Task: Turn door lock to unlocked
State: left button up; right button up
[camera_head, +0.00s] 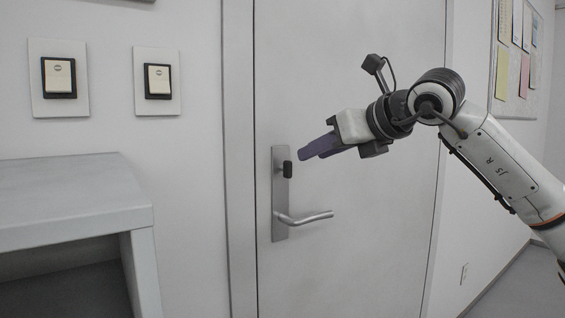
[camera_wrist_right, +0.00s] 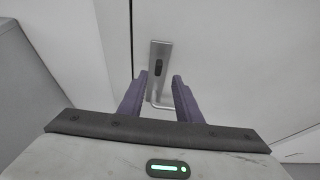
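The door lock is a small dark thumb-turn (camera_head: 287,169) near the top of a metal plate (camera_head: 280,235) on the white door. It looks upright. A lever handle (camera_head: 305,217) points right from the lower plate. My right gripper (camera_head: 302,156) is just right of and slightly above the thumb-turn in the head view, apparently apart from it. In the right wrist view, its two purple fingers (camera_wrist_right: 154,95) are spread with nothing between them touching. The thumb-turn (camera_wrist_right: 158,67) shows beyond the fingertips, roughly centred in the gap. The lower handle is partly hidden there. My left gripper is out of view.
The door (camera_head: 350,60) is closed in its frame (camera_head: 238,120). A grey table or shelf (camera_head: 75,190) stands at the left, below two wall switches (camera_head: 59,78) (camera_head: 158,80). A board with papers (camera_head: 516,45) hangs at the right. Space before the door looks clear.

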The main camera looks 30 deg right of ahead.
aim_at(291, 164)
jog(key=x, duration=0.9)
jog(key=shift+w+a+p, duration=0.1)
jog(key=shift+p, duration=0.2)
grip_shut()
